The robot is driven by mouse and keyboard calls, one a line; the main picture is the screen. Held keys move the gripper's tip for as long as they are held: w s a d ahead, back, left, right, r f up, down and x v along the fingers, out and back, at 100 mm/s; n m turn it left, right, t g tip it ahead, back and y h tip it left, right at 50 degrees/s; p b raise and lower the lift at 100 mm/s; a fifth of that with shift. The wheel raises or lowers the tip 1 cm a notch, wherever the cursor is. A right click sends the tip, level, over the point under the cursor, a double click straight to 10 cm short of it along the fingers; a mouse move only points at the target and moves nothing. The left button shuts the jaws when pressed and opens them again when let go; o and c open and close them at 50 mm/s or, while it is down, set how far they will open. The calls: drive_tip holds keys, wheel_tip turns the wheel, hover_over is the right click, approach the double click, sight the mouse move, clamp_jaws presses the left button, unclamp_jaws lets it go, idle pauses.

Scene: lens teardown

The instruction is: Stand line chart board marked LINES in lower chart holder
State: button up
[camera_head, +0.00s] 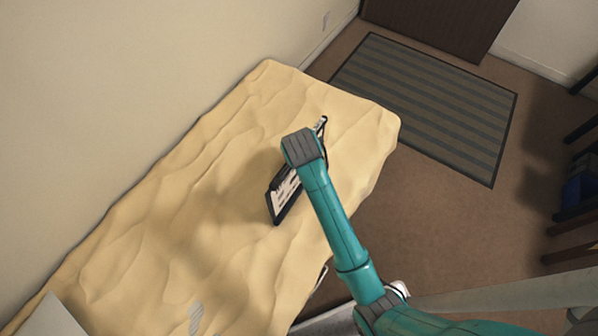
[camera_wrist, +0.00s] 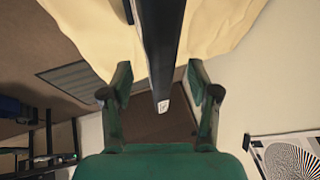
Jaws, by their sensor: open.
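A dark-framed board (camera_head: 285,197) with pale stripes shows beside my arm on the sand-coloured cloth in the head view. My wrist covers part of it, and I cannot read LINES on it. In the wrist view a long dark edge (camera_wrist: 160,45), apparently the same board seen nearly edge-on, runs down between my fingers, with a small white label at its end. My gripper (camera_wrist: 158,72) is open, with a finger on each side of this edge and visible gaps. The fingertips are hidden in the head view. I cannot make out the lower chart holder.
The sand-coloured cloth surface (camera_head: 170,225) is rumpled and mostly bare left of my arm. A striped mat (camera_head: 430,105) lies on the brown floor beyond. A chart with a radial pattern (camera_wrist: 292,158) shows at lower right in the wrist view. Dark shelving (camera_head: 580,185) stands at right.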

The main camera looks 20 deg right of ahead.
drive_tip(key=shift+x, duration=0.95)
drive_tip(key=shift+f, duration=0.25)
